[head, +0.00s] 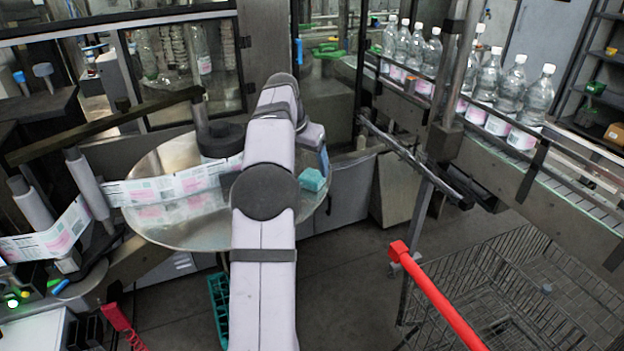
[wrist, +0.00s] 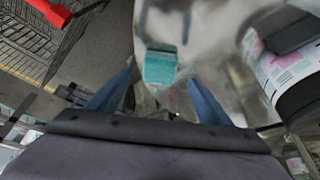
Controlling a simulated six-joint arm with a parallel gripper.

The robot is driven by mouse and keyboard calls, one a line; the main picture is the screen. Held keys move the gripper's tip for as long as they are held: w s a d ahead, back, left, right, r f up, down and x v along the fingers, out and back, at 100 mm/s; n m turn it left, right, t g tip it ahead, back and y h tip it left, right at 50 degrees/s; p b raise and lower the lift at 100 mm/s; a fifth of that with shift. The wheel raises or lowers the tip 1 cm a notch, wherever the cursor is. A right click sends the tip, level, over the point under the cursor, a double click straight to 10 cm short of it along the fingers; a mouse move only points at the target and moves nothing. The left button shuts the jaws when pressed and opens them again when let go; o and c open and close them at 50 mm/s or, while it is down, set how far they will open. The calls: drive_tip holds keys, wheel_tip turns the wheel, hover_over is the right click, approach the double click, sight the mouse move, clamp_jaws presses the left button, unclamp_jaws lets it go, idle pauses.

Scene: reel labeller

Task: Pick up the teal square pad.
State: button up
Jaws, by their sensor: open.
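The teal square pad (head: 312,179) lies near the right edge of the round metal disc (head: 160,225) in the head view. In the wrist view the teal pad (wrist: 160,66) sits on the shiny disc, ahead of my gripper and between the lines of its two fingers. My gripper (wrist: 160,85) is open and empty, with its blue fingers spread apart. The pad does not touch the fingers in the wrist view. In the head view my arm hides the middle of the disc, and only a bit of the gripper (head: 322,160) shows, just above the pad.
A label strip (head: 175,187) runs across the disc to a dark roll (head: 220,140). Bottles (head: 495,85) stand on a conveyor at the right. A wire cart with a red handle (head: 437,295) stands at the lower right. A metal rail (head: 410,155) lies right of the pad.

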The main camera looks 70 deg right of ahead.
sight(311, 176)
drive_tip(key=shift+p+x, duration=1.35)
drive_tip(key=shift+x, duration=1.6)
drive_tip(key=shift+c, duration=0.3)
drive_tip(key=c, duration=1.1)
drive_tip(key=shift+r, duration=0.1)
drive_tip(key=shift+r, duration=4.9)
